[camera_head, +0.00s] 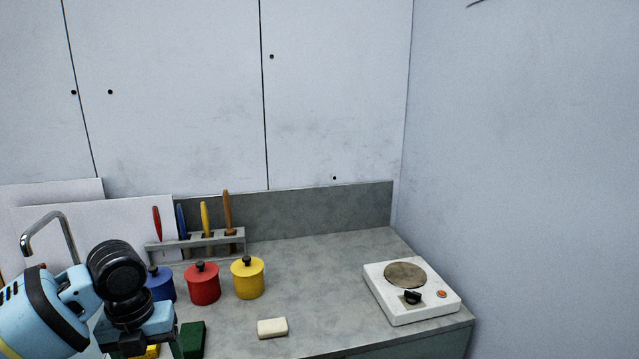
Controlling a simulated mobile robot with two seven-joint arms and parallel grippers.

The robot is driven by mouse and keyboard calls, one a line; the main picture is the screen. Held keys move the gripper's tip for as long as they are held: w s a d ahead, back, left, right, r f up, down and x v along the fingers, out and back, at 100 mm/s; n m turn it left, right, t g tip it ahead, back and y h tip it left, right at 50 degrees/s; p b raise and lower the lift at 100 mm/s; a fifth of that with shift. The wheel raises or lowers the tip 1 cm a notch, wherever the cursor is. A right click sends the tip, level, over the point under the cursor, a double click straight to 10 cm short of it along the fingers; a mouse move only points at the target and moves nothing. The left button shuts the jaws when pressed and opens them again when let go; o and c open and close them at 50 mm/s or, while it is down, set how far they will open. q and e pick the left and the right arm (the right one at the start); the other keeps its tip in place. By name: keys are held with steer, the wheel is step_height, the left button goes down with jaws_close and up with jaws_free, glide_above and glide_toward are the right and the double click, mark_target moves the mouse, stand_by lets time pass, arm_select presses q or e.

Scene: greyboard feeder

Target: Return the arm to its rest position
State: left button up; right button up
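My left arm comes in at the lower left, with light blue links and a black wrist. My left gripper (135,338) is below that wrist near the bottom edge, beside a dark green block (193,340). Its fingertips are hidden or cut off, so I cannot tell whether it is open or holds anything. My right arm and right gripper are not in view.
A blue pot (160,284), a red pot (203,284) and a yellow pot (247,277) stand right of the wrist. Behind is a utensil rack (200,243); a faucet (48,228) is at left. A cream block (272,328) and hotplate (411,290) lie on the counter (325,275), clear between them.

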arm_select(q)
steer(key=s+d+f+n+t+h, duration=0.25)
steer(key=d+f+n, duration=0.45)
steer(key=f, duration=0.4)
steer(key=s+d+f+n+t+h, duration=0.1)
steer(key=s+d+f+n+h, duration=0.25)
steer(key=d+f+n, duration=0.4)
steer(key=s+a+f+n+t+y, duration=0.1)
steer(key=s+a+f+n, duration=0.1)
steer(key=s+f+n, duration=0.2)
steer(key=s+a+f+n+t+y, duration=0.2)
steer(key=s+n, duration=0.5)
steer(key=s, duration=0.4)
steer(key=s+a+f+n+t+y, duration=0.1)
steer(key=s+a+f+n+t, duration=0.1)
steer(key=s+f+n, duration=0.3)
steer(key=s, duration=0.3)
steer(key=shift+f+p, duration=0.35)
steer(key=shift+p, duration=0.05)
